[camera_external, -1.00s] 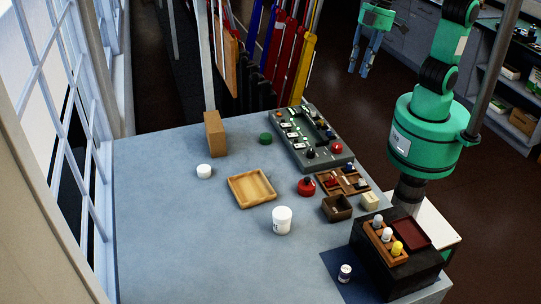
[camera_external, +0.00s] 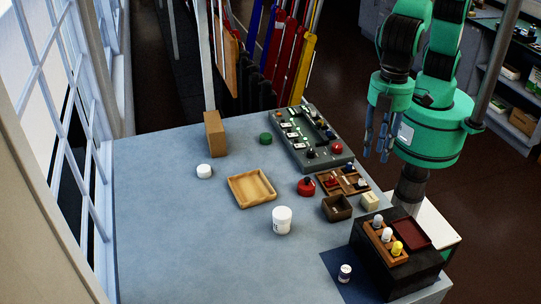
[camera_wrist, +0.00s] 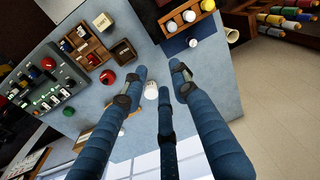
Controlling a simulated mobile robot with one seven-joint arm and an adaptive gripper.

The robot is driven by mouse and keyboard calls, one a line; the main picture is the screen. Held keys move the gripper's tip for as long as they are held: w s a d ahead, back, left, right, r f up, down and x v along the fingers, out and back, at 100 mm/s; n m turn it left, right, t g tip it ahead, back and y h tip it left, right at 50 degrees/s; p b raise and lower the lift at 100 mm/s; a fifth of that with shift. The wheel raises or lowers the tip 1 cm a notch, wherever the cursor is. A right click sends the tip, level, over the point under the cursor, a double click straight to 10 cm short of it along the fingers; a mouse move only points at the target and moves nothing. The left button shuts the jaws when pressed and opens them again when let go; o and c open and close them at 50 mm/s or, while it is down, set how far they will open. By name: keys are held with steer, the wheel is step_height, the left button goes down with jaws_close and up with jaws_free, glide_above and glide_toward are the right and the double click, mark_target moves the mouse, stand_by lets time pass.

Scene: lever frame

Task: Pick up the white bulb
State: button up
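A wooden rack (camera_external: 375,236) on a black box at the table's front right holds a row of bulbs. Two look white or pale: a white bulb (camera_external: 378,220) at the far end and a paler grey-white one (camera_external: 387,234) in the middle. A yellow bulb (camera_external: 397,248) is at the near end. In the wrist view the rack (camera_wrist: 181,23) is at the top, with a white bulb (camera_wrist: 189,16) and another white bulb (camera_wrist: 171,27). My gripper (camera_external: 376,152) hangs above and beyond the table's right edge, away from the rack. Its fingers (camera_wrist: 158,75) are spread apart and empty.
A dark red tray (camera_external: 411,233) shares the black box (camera_external: 414,265). A small white jar (camera_external: 345,272) stands on a dark blue mat. A larger white jar (camera_external: 282,220), wooden tray (camera_external: 252,190) and control panel (camera_external: 310,142) occupy the table. Its left front is clear.

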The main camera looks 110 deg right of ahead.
steer(key=p, duration=0.2)
glide_above(388, 229)
step_height(388, 229, down, 6)
steer(key=shift+g, duration=0.3)
steer(key=shift+f, duration=4.25)
steer(key=shift+f+p, duration=0.45)
steer(key=shift+f, duration=2.15)
jaws_close()
